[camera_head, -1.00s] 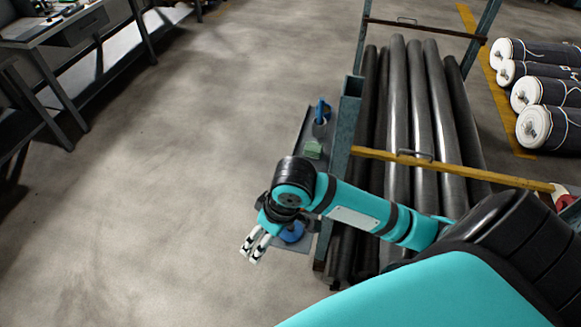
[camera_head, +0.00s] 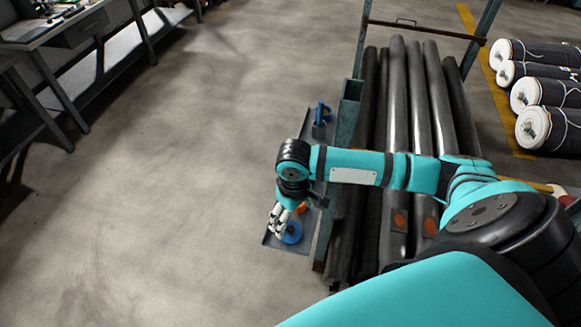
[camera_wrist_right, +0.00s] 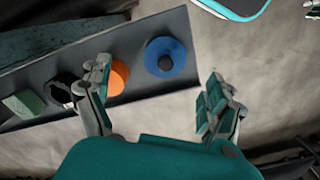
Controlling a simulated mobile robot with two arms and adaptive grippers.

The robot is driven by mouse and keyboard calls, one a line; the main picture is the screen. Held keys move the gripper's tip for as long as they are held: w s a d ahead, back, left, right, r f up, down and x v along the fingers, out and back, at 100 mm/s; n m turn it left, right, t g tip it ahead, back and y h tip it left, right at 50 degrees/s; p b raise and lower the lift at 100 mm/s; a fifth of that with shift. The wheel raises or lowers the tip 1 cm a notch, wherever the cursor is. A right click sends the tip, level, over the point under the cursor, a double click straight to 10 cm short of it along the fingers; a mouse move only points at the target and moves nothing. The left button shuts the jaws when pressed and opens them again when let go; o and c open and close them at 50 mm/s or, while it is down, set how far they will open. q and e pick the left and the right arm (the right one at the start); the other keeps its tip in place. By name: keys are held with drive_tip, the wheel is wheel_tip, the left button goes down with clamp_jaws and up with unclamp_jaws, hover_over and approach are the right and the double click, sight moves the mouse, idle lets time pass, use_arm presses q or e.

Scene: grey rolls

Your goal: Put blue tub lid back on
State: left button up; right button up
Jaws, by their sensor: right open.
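A round blue thing (camera_wrist_right: 167,64) with a dark, knob-like middle lies flat on the narrow dark tray (camera_wrist_right: 150,95). I cannot tell whether it is the lid alone or the tub. In the head view this blue thing (camera_head: 292,234) is near the tray's near end. A round orange piece (camera_wrist_right: 118,78) lies beside it, partly behind one finger. My right gripper (camera_wrist_right: 158,72) is open and empty above the tray, its fingers spread either side of the blue and orange things. In the head view the right gripper (camera_head: 275,222) is just left of the blue thing. My left gripper is not in view.
A dark ring-like item (camera_wrist_right: 60,91) and a green block (camera_wrist_right: 24,103) lie farther along the tray. A blue-handled item (camera_head: 321,112) stands at its far end. A rack of long grey rolls (camera_head: 397,100) borders the tray on the right. Open floor (camera_head: 170,170) lies left.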

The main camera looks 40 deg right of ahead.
sight(291, 228)
drive_tip(key=shift+s+a+f+p, duration=0.1)
drive_tip(key=shift+a+f+p, duration=0.1)
drive_tip(key=shift+f, duration=0.95)
drive_tip(key=shift+w+a+f+p, duration=0.1)
drive_tip(key=shift+f+p, duration=0.15)
drive_tip(key=shift+f, duration=0.85)
drive_tip(key=shift+s+a+f+p, duration=0.1)
drive_tip(key=shift+f+p, duration=0.1)
drive_tip(key=shift+f, duration=0.95)
drive_tip(key=c, duration=1.3)
